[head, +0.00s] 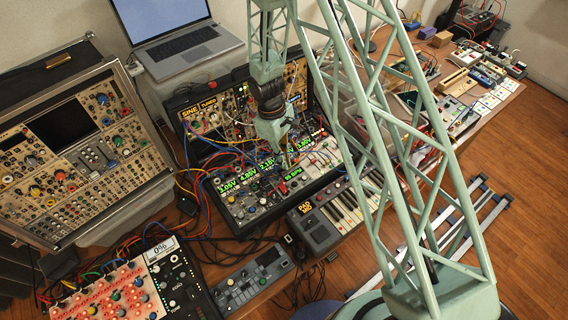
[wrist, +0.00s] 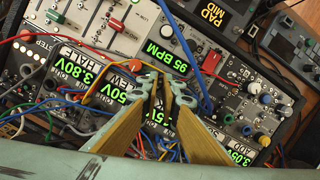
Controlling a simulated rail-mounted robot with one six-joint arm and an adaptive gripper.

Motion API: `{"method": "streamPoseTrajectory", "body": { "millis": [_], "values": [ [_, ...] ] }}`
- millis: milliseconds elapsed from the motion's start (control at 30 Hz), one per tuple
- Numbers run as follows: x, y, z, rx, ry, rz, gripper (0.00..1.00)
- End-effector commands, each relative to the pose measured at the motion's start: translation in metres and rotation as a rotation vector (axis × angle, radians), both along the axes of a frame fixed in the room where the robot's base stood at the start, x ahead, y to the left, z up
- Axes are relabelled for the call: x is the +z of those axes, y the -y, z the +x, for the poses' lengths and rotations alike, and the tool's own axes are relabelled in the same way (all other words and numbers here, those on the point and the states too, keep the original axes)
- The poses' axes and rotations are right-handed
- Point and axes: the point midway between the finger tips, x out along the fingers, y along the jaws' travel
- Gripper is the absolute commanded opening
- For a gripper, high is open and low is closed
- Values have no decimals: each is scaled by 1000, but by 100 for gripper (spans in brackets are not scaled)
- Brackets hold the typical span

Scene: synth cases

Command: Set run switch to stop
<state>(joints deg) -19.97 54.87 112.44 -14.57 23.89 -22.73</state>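My gripper (wrist: 160,82) is over the synth panel, its two tan fingers converging with tips almost together and nothing seen between them. In the head view my gripper (head: 285,160) hangs above the same case. A green "95 BPM" display (wrist: 167,50) lies just beyond the fingertips; it also shows in the head view (head: 293,174). A red lever-like part (wrist: 211,61) stands beside the display, to the right of the fingertips and apart from them. It may be the run switch, but I read no run or stop label and cannot tell its setting.
Patch cables (wrist: 190,45) cross the panel around my fingers. Red slider caps (wrist: 116,25) and several knobs stand nearby. Green voltage displays (wrist: 88,72) sit left and below. A keyboard (head: 345,215) adjoins the case; a laptop (head: 180,40) stands behind.

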Motion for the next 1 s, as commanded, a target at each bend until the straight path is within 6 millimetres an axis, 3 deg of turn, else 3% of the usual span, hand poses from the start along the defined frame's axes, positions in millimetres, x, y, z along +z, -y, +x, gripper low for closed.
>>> {"method": "streamPoseTrajectory", "body": {
  "millis": [1000],
  "values": [
    [-2, 5, -8, 0, 172, 115, 0]
  ]
}}
